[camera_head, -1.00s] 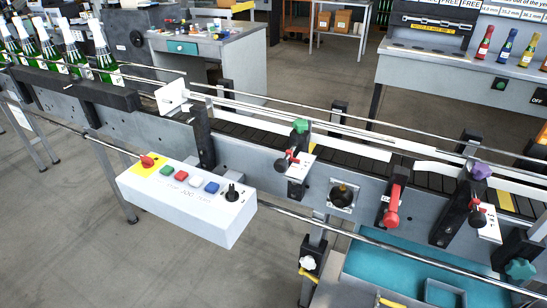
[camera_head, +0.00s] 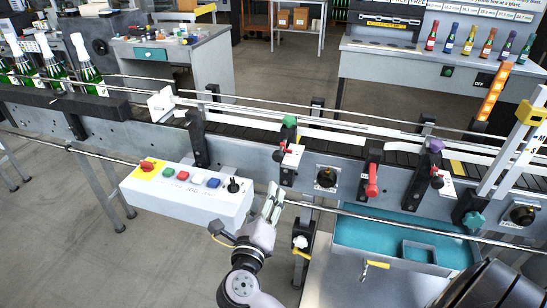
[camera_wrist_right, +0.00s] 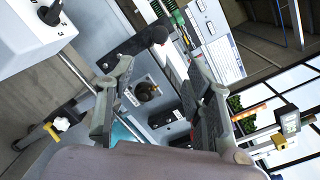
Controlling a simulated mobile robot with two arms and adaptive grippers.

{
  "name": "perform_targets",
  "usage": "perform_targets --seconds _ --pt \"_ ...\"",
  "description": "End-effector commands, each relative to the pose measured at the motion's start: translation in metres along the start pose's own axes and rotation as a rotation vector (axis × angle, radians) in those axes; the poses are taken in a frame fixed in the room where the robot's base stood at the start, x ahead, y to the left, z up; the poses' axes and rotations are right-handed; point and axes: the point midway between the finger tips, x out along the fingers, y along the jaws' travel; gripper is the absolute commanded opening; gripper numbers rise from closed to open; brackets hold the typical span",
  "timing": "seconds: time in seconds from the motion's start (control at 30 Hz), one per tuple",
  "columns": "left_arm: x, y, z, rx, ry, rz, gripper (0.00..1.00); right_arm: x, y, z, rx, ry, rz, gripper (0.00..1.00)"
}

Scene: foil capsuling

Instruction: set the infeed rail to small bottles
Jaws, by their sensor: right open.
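The infeed rail (camera_head: 335,137) runs along the conveyor as pale bars. A green knob (camera_head: 290,121) and a purple knob (camera_head: 437,146) top its two brackets. My right gripper (camera_head: 273,200) is open and empty, in front of the conveyor, below the left bracket and beside the control box. In the right wrist view, its fingers (camera_wrist_right: 162,62) are spread, with a round black knob (camera_wrist_right: 147,90) and the green knob (camera_wrist_right: 178,18) beyond them. My left gripper is not seen.
The white control box (camera_head: 190,195) with buttons stands left of my gripper. A long metal bar (camera_head: 370,217) runs along the conveyor's front. A red lever (camera_head: 372,180) hangs between the brackets. A teal tray (camera_head: 360,238) lies below. Green bottles (camera_head: 88,72) stand at the far left.

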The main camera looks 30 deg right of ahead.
Motion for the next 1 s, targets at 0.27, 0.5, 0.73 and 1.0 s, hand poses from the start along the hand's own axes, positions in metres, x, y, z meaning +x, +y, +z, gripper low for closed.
perform_targets --seconds 0.27,0.5,0.73,1.0 --pt "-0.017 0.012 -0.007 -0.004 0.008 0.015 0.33 0.055 -0.004 0.003 -0.006 -0.004 -0.006 0.47" --pt "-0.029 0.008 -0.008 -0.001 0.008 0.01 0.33 0.108 -0.003 0.003 -0.008 -0.004 -0.006 0.47" --pt "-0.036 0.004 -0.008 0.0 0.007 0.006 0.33 0.148 -0.002 0.002 -0.007 -0.004 -0.004 0.47" --pt "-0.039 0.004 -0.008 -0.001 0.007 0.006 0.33 0.165 0.0 0.001 -0.005 -0.003 -0.001 0.47"
